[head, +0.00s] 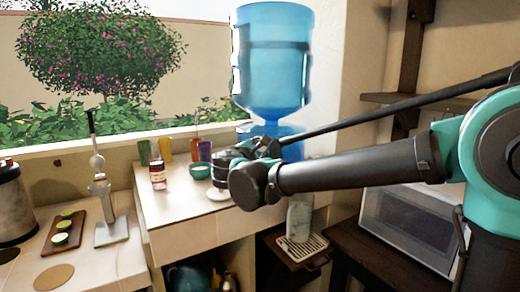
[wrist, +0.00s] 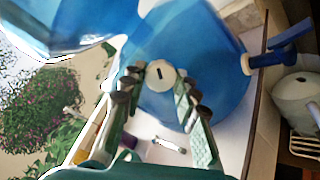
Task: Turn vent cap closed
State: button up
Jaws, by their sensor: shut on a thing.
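The vent cap (wrist: 160,74) is a small round white disc with a dark slot, on the blue dispenser body (wrist: 207,70) in the wrist view. My gripper (wrist: 158,86) has its two jointed fingers on either side of the cap and is shut on it. In the head view my gripper (head: 262,147) reaches the blue dispenser base below the big blue water bottle (head: 272,60). My wrist hides the cap there.
A blue tap (wrist: 285,56) sticks out of the dispenser. On the counter (head: 172,205) stand a red-labelled jar (head: 158,176), a teal bowl (head: 200,171) and several coloured cups.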

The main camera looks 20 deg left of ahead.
jog(key=m+y, duration=0.1)
jog(key=m, duration=0.9)
jog(key=shift+d+y, duration=0.15)
jog(key=shift+y, duration=0.25)
jog(key=shift+m, duration=0.3)
jog(key=o, duration=1.2)
jog(key=shift+c, duration=0.2)
jog(key=s+d+r, duration=0.1)
jog(key=s, duration=1.1)
jog(key=shift+d, duration=0.15)
